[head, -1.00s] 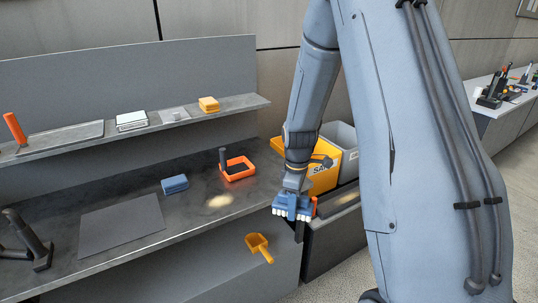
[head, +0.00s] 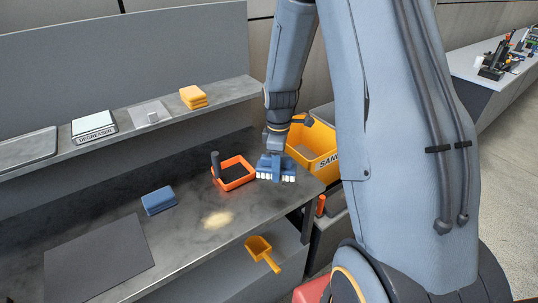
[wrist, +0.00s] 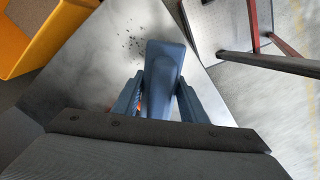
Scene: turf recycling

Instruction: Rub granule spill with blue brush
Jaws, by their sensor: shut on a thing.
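My gripper (head: 277,152) is shut on a blue brush (head: 276,168) with white bristles, bristles down, over the bench's right end. It is just right of an orange-rimmed tray (head: 233,178). Whether the bristles touch the bench is unclear. In the wrist view the brush's blue body (wrist: 165,62) sits between my gripper's fingers (wrist: 160,95). Scattered dark granules (wrist: 132,42) lie on the grey surface beside it there. In the head view a tan patch (head: 218,219) lies on the bench, left of and nearer than the brush; I cannot tell whether it is loose material.
A blue sponge (head: 158,201) and dark mat (head: 98,259) lie on the bench (head: 190,245). A yellow scoop (head: 262,252) is by its front. A yellow bin (head: 315,147) stands behind right. A shelf (head: 225,92) above holds a yellow stack (head: 193,97) and a degreaser box (head: 94,126).

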